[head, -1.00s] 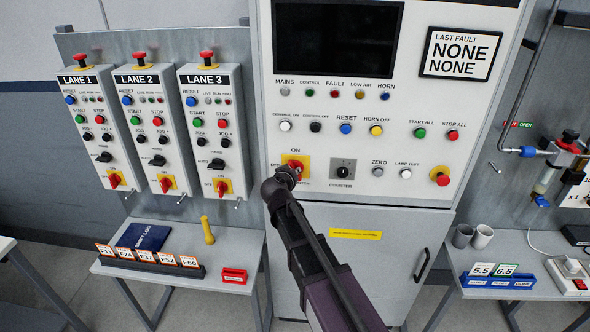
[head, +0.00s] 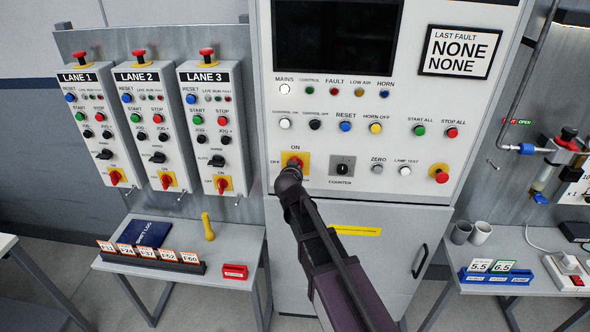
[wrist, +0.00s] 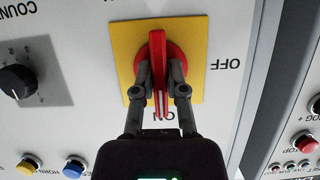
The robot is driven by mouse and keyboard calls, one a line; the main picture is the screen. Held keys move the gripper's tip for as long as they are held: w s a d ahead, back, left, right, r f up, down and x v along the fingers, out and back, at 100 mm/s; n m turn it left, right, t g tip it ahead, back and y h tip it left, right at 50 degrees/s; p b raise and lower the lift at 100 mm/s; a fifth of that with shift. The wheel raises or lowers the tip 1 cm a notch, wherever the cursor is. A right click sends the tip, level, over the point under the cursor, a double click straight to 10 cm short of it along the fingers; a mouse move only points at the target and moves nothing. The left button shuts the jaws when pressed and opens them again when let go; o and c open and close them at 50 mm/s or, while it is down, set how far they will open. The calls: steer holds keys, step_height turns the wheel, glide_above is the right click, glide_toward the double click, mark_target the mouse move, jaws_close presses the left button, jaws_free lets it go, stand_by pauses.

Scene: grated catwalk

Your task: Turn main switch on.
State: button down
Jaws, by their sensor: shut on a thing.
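The main switch is a red rotary handle (wrist: 154,60) on a yellow plate (wrist: 194,38). In the wrist view, which is upside down, its bar lies in line with the ON label, and OFF is to the side. In the head view the switch (head: 295,160) sits low on the cabinet front, partly hidden by my wrist. My gripper (wrist: 161,82) has one finger on each side of the red bar and is shut on it. The MAINS lamp (head: 285,89) above looks bright white.
Right of the switch are the COUNTER selector (head: 342,169) and a red stop button (head: 439,176) on yellow. LANE 1 to 3 boxes (head: 209,130) with red knobs stand to the left. A small table (head: 190,283) stands below them.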

steer(key=c, duration=0.7)
jaws_free()
steer(key=shift+s, duration=0.1)
